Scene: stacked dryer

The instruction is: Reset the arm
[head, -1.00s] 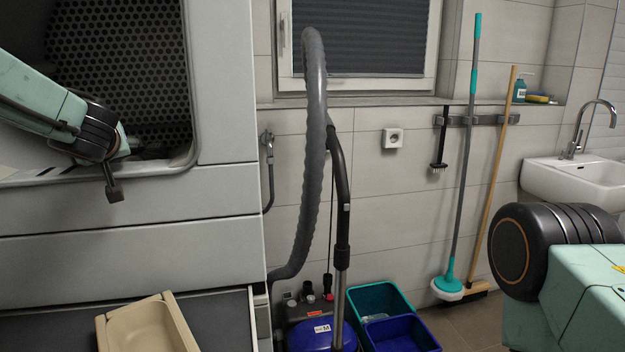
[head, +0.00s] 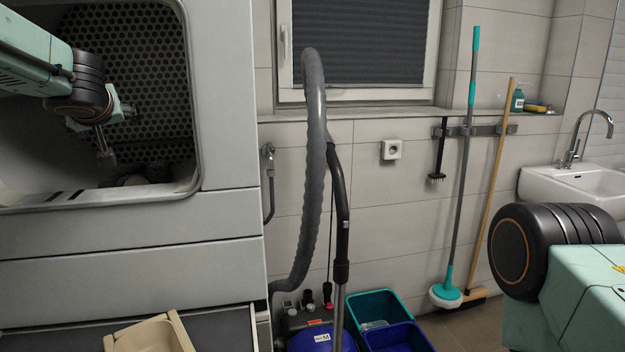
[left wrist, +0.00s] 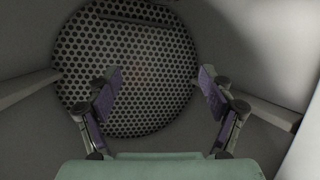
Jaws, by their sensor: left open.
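My left gripper (head: 106,158) is in front of or inside the opening of the dryer drum (head: 135,60) at the upper left of the head view. In the left wrist view my left gripper (left wrist: 160,85) shows both fingers spread apart with nothing between them. Beyond them is the drum's perforated round back wall (left wrist: 130,75). The dryer (head: 120,230) is a pale grey cabinet. Something pale, too dim to name, lies at the bottom of the opening. My right arm shows at the right edge, but its gripper is out of view.
A beige container (head: 150,335) stands below the dryer opening. A vacuum hose (head: 313,150) rises right of the dryer, beside teal and blue buckets (head: 395,335). A mop (head: 462,180) and a broom (head: 492,190) lean at the wall near a white sink (head: 575,185).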

